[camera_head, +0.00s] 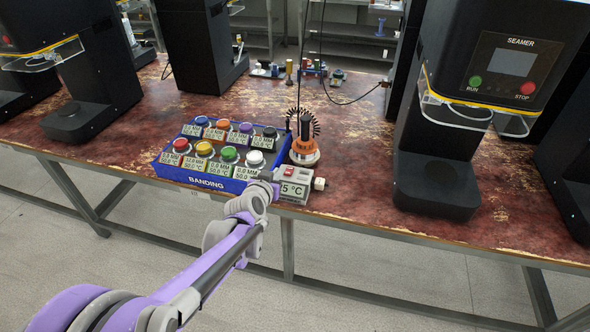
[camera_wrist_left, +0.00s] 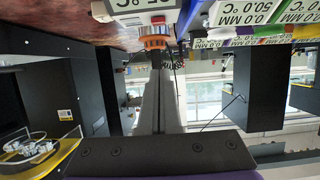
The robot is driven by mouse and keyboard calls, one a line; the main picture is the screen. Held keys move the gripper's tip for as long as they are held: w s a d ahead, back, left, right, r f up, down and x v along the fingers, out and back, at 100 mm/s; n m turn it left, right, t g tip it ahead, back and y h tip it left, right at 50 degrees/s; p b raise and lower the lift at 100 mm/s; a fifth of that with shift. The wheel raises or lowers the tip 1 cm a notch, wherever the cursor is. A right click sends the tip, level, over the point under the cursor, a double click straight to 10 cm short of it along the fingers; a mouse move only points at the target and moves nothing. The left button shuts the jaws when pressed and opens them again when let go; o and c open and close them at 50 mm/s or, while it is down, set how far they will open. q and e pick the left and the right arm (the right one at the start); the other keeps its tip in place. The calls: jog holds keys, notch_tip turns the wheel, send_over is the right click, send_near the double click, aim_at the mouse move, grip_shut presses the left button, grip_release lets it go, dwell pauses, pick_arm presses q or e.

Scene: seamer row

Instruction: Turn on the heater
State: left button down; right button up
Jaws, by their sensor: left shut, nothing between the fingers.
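The heater is a small grey box (camera_head: 294,189) with a "75 °C" display and a red switch (camera_head: 289,171) on top, near the table's front edge. An orange-based round device with a black handle (camera_head: 304,150) stands right behind it. My left gripper (camera_head: 268,175) is shut and empty, just left of the heater box, by the corner of the blue banding tray. Whether it touches the box cannot be told. In the left wrist view, upside down, the shut fingers (camera_wrist_left: 158,88) point toward the orange base (camera_wrist_left: 155,43) and the heater box (camera_wrist_left: 140,6). My right gripper is not in view.
The blue banding tray (camera_head: 205,181) with several coloured knobs and labels stands left of the heater. A black seamer (camera_head: 437,183) with RUN and STOP buttons stands to the right. Table space (camera_head: 350,185) between heater and seamer is clear. A black cable hangs behind.

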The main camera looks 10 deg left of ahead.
pick_arm(q)
jog(key=shift+w, duration=0.2)
jog(key=shift+a, duration=0.1)
jog(key=b, duration=0.1)
send_over(286, 179)
notch_tip(286, 179, down, 4)
jog(key=shift+r, duration=0.2)
notch_tip(286, 179, down, 3)
jog(key=shift+w+f+b, duration=0.1)
jog(key=shift+f+b, duration=0.05)
jog(key=shift+b, duration=0.25)
jog(key=shift+f, duration=0.4)
